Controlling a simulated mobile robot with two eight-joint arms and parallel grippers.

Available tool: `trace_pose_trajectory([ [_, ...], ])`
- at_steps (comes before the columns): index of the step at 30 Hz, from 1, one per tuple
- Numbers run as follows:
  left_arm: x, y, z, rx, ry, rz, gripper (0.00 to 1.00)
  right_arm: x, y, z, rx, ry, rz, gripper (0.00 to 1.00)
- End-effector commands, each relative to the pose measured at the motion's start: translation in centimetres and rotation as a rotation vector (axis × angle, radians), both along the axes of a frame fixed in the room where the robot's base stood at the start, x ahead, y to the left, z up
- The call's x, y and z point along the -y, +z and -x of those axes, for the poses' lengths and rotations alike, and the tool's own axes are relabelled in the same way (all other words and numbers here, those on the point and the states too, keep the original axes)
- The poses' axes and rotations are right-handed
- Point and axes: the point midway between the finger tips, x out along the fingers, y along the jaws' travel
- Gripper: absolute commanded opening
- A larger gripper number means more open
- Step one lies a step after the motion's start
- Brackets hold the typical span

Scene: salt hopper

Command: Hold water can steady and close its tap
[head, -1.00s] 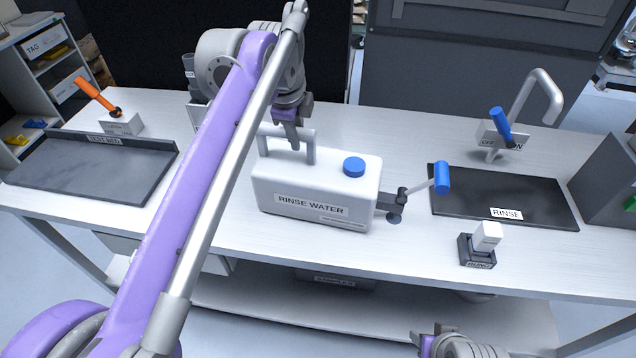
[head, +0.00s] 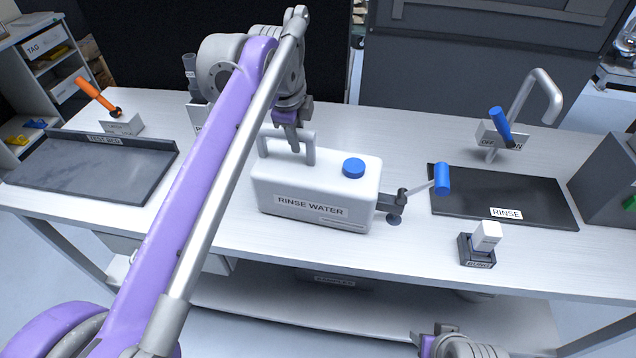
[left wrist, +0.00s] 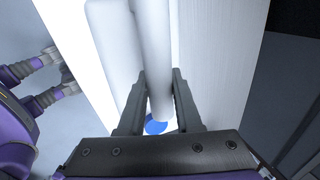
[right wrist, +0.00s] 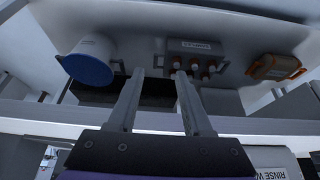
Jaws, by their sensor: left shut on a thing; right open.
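The water can (head: 312,195) is a white box labelled RINSE WATER, upright on the bench, with a blue cap (head: 353,168) on top. Its tap (head: 393,203) is a dark fitting at the right end with a blue lever handle (head: 441,180) pointing right and slightly up. My left gripper (head: 292,146) is shut on the can's top handle (head: 309,148); the left wrist view shows the fingers (left wrist: 158,95) on either side of the white handle bar. My right gripper (right wrist: 160,105) is open and empty, low in front of the bench, facing the lower shelf.
A dark RINSE tray (head: 540,202) and a faucet with blue lever (head: 502,128) stand to the right. A small dark block with a white top (head: 487,236) sits near the front edge. A grey tray (head: 90,170) and an orange-levered box (head: 122,124) are at left.

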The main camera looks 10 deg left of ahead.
Motion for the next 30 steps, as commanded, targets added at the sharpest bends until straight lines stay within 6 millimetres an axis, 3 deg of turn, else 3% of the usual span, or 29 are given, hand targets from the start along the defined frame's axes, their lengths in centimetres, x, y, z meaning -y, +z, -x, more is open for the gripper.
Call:
trace_pose_trajectory([
  [2, 0.0, -0.3, 0.0, -0.005, 0.000, 0.000, 0.00, 0.0, -0.1, 0.0, 0.000, 0.000, 0.000, 0.46],
  [6, 0.0, -0.3, 0.0, -0.005, 0.000, 0.000, 0.00, -0.1, 0.5, -0.5, -0.012, 0.037, 0.026, 0.21],
  [10, 0.0, -0.3, 0.0, -0.005, 0.000, 0.000, 0.00, -0.2, 2.6, -2.5, -0.059, 0.175, 0.136, 0.00],
  [20, 0.0, -0.3, 0.0, -0.005, 0.000, 0.000, 0.00, -1.8, 12.6, -12.3, -0.290, 0.786, 0.661, 0.00],
  [24, 0.0, -0.3, 0.0, -0.004, 0.000, 0.000, 0.00, -3.8, 17.2, -16.7, -0.399, 1.012, 0.893, 0.00],
  [30, 0.0, -0.3, 0.0, -0.004, 0.000, 0.000, 0.00, -7.3, 22.9, -21.3, -0.541, 1.231, 1.166, 0.00],
])
